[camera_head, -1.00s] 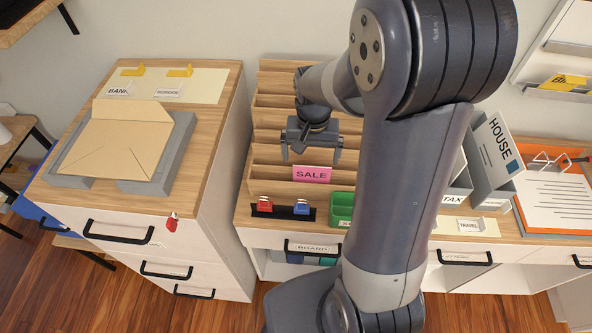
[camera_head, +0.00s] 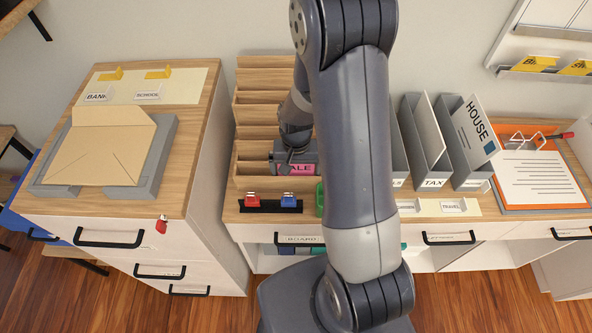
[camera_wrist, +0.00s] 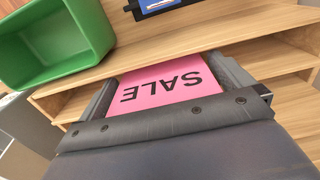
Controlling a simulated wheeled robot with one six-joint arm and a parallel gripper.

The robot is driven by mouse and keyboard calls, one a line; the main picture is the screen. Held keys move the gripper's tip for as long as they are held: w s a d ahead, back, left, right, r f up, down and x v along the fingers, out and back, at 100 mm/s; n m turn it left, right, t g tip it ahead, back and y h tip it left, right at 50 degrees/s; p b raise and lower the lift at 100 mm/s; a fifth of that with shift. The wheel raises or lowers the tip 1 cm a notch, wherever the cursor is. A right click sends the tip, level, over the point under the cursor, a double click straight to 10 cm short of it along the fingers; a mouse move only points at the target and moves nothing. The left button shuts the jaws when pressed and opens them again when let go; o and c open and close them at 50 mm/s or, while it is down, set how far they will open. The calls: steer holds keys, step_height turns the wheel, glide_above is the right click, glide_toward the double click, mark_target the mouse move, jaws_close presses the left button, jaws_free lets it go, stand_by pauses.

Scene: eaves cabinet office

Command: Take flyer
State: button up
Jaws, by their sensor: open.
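The pink flyer (camera_head: 297,169) marked SALE stands in a low slot of the wooden tiered rack (camera_head: 250,152). In the wrist view the flyer (camera_wrist: 165,88) lies between the two fingers of my gripper (camera_wrist: 168,90), its lettering upside down. A finger is beside each side edge of the flyer, and the jaws are open. In the head view my gripper (camera_head: 294,163) is at the flyer and covers part of it. The flyer's lower edge is hidden in the slot.
A green bin (camera_wrist: 62,35) is close to my gripper. A black strip with red (camera_head: 252,199) and blue (camera_head: 289,200) clips lies before the rack. File holders (camera_head: 424,140) stand to the right. A cabinet with an envelope (camera_head: 100,150) stands to the left.

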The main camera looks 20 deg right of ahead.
steer(key=c, duration=0.7)
steer(key=shift+r, duration=0.1)
